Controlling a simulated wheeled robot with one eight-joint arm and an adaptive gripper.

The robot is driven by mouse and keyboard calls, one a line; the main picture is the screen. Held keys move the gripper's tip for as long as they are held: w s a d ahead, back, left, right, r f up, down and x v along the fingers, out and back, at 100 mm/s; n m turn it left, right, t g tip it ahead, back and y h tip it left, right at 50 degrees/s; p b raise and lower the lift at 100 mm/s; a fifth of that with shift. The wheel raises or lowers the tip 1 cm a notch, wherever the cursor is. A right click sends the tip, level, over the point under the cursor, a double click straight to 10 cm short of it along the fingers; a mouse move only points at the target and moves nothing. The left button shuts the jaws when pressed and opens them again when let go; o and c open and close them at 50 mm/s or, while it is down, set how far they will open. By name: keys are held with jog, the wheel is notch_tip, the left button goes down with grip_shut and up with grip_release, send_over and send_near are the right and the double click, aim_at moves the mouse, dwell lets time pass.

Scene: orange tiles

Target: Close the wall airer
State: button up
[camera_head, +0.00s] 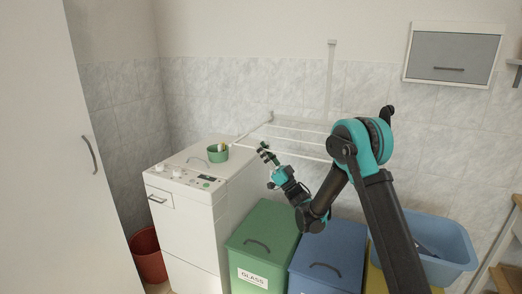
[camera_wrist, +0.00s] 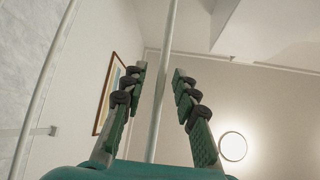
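The white wall airer (camera_head: 249,131) is folded out from the tiled wall, with its thin rails roughly level above the bins. My gripper (camera_head: 266,153) is at its front rail, left of the rail's middle. In the wrist view my gripper (camera_wrist: 157,90) is open, its dark green padded fingers apart on either side of a white rail (camera_wrist: 163,80). I cannot tell whether either finger touches it. Another curved-looking white rail (camera_wrist: 45,70) runs along the left of the wrist view. My arm hides the airer's right part in the head view.
A white washing machine (camera_head: 183,219) with a green bowl (camera_head: 217,153) on top stands left. A green bin (camera_head: 258,244), a blue bin (camera_head: 326,262) and a blue basin (camera_head: 447,250) stand below. A grey-fronted cabinet (camera_head: 452,56) hangs at upper right.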

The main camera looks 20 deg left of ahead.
grip_shut()
dwell(0.4)
